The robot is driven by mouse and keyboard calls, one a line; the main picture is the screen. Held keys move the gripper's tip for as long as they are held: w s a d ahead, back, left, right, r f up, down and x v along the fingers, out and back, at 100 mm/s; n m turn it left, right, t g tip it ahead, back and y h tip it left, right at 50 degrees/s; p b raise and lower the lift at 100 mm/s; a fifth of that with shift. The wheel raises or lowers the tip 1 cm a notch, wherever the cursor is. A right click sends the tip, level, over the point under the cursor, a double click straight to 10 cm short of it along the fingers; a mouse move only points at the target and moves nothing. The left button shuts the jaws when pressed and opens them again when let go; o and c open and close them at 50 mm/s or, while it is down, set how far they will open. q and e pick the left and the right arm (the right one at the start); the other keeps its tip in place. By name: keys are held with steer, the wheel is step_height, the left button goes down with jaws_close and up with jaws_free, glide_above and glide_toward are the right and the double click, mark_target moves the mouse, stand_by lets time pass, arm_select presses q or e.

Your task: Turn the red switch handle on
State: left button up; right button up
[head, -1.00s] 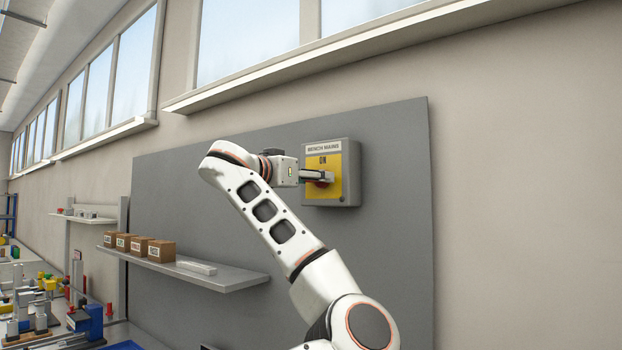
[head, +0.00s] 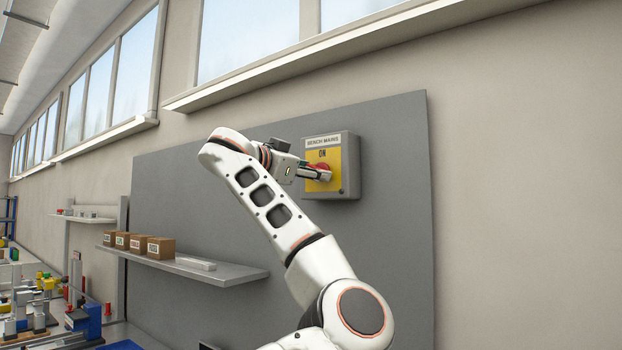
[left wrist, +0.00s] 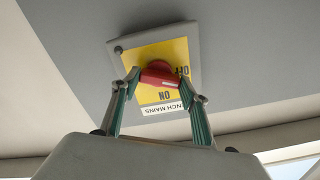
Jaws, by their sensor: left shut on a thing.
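The switch box (head: 347,163) is grey with a yellow plate, labelled BENCH MAINS and ON, and is mounted on a grey wall panel. Its red switch handle (head: 323,167) is partly covered by my left gripper (head: 318,174) in the head view. In the left wrist view the red handle (left wrist: 158,73) lies between the two fingertips of my left gripper (left wrist: 158,78), which is shut on it. That view shows the plate's ON and OFF marks upside down and turned. The handle's exact angle is hard to tell. My right gripper is not in view.
A grey shelf (head: 225,273) with several small brown boxes (head: 160,247) is on the panel at lower left. A cluttered bench stands at far left. A window ledge (head: 340,55) runs above the panel. The wall right of the box is clear.

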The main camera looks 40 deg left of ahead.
arm_select(q)
steer(key=shift+m+b, duration=1.9)
steer(key=shift+m, duration=4.6)
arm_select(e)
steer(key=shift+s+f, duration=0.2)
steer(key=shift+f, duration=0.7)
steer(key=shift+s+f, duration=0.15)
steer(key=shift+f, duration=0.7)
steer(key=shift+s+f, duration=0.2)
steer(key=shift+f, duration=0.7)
arm_select(q)
steer(key=shift+d, duration=0.1)
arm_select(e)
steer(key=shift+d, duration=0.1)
arm_select(q)
steer(key=o, duration=1.1)
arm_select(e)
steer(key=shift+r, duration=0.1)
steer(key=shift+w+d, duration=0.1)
arm_select(q)
steer(key=s+d, duration=0.1)
steer(key=s, duration=1.1)
steer(key=shift+d, duration=0.15)
